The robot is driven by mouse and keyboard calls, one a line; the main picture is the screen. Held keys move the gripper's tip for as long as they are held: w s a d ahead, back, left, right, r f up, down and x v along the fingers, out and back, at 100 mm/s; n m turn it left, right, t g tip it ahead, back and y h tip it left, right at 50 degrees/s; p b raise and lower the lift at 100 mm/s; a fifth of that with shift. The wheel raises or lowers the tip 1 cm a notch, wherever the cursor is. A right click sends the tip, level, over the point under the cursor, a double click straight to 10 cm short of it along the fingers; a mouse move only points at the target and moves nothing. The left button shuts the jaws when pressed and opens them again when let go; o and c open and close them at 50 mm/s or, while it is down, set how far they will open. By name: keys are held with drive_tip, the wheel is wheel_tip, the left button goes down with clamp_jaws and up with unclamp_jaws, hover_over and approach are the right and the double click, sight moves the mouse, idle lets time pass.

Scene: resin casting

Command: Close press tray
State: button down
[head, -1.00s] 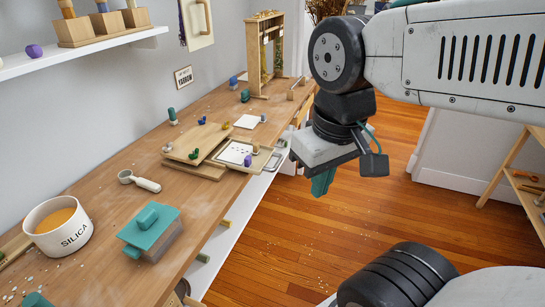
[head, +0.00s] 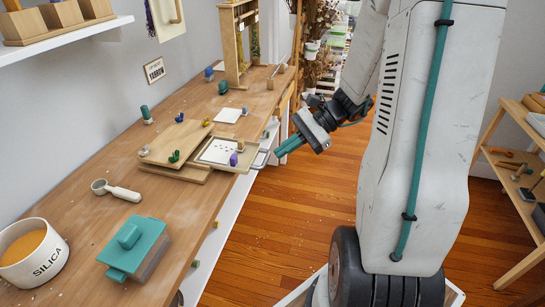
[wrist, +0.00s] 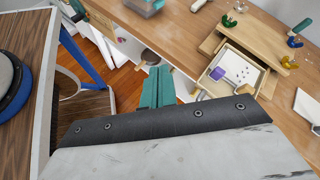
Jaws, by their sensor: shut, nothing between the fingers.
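The wooden press (head: 176,142) lies on the bench, with green and yellow wing nuts on its top board. Its tray (head: 228,167) sticks out from the right side toward the bench's front edge.
A teal-lidded box (head: 135,245), a silica mug (head: 33,255) and a scoop (head: 117,190) stand on the near bench. A wooden frame (head: 235,45) stands at the far end. Floor is clear in front of the bench; a wooden shelf (head: 515,180) is at right.

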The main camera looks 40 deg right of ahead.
drive_tip(key=d+f+m+t+h, duration=0.2)
drive_tip(key=d+f+m+t, duration=0.85)
drive_tip(key=d, duration=0.45)
drive_tip(key=w+a+f+g, duration=0.2)
drive_tip(key=w+a+f, duration=0.1)
drive_tip(key=w+a, duration=0.5)
drive_tip(key=w, duration=0.3)
drive_tip(key=shift+a+f, duration=0.3)
drive_tip(key=shift+f, duration=0.1)
drive_tip(key=shift+w+m, duration=0.1)
drive_tip(key=shift+m, duration=0.15)
